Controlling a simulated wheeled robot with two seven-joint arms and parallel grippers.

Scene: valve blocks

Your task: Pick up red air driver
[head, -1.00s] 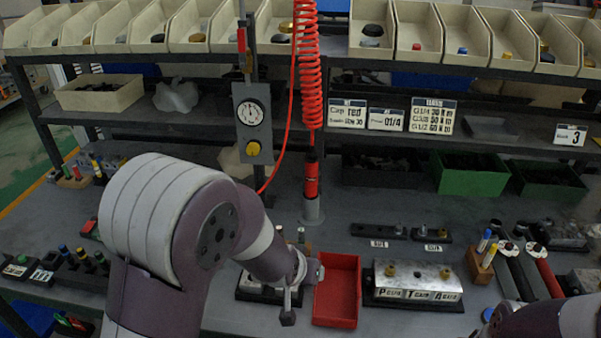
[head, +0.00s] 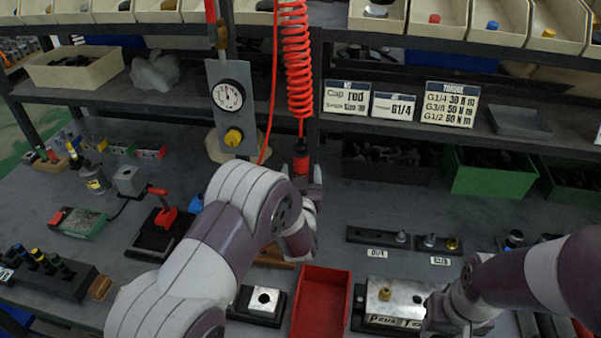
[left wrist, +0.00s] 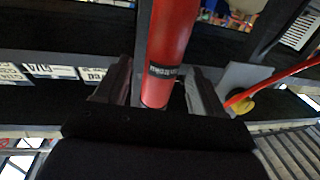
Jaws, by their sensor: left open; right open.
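The red air driver (head: 301,158) hangs upright from a coiled red hose (head: 297,60) in the head view. My left gripper (head: 306,188) is at the driver's lower part, partly hidden behind my own wrist. In the left wrist view the red driver (left wrist: 168,50) stands between the two open fingers (left wrist: 155,92), with a black label band on its body. I cannot tell whether either finger touches it. My right gripper (head: 440,318) is open at the lower right, over the right side of the silver valve block (head: 393,297).
A gauge panel (head: 229,108) stands left of the hose. Small dark plates (head: 378,238) lie right of the driver. A shelf with label signs (head: 347,98) and a green bin (head: 490,175) is behind.

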